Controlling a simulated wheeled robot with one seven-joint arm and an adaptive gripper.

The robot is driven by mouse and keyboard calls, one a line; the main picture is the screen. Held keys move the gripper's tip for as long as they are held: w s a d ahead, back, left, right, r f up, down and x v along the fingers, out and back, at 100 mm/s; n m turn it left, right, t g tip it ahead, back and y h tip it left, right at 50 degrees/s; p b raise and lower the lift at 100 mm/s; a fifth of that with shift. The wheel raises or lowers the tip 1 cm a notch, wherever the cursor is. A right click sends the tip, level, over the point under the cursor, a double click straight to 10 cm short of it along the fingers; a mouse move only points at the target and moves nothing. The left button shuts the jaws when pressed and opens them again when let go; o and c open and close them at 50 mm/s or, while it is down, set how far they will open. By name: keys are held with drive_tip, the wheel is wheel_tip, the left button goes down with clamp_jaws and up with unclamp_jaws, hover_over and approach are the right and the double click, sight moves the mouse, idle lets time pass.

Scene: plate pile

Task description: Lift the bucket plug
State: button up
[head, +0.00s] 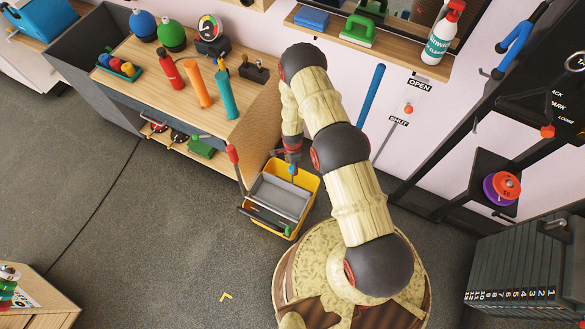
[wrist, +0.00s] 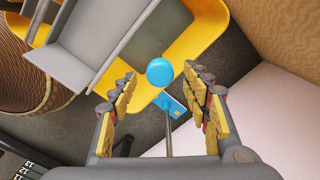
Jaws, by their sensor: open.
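The bucket is yellow with a grey insert; its rim (head: 312,190) shows in the head view on the floor beside the workbench. Its yellow wall (wrist: 208,30) also fills the upper part of the wrist view. A round blue knob, which looks like the bucket plug (wrist: 159,72), is at the bucket's edge in the wrist view. My gripper (wrist: 163,77) is open, with one finger on each side of the blue knob in the picture and no visible contact. In the head view my gripper (head: 292,156) points down over the bucket's back edge, partly hiding it.
A workbench (head: 150,62) with bottles and tools stands left of the bucket. A red-topped handle (head: 233,155) rises at the bucket's left. A blue pole (head: 371,95) leans at the wall behind. Open floor (head: 150,220) lies to the front left.

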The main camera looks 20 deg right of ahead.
drive_tip(key=shift+f, duration=1.05)
drive_tip(key=shift+c, duration=1.2)
clamp_jaws()
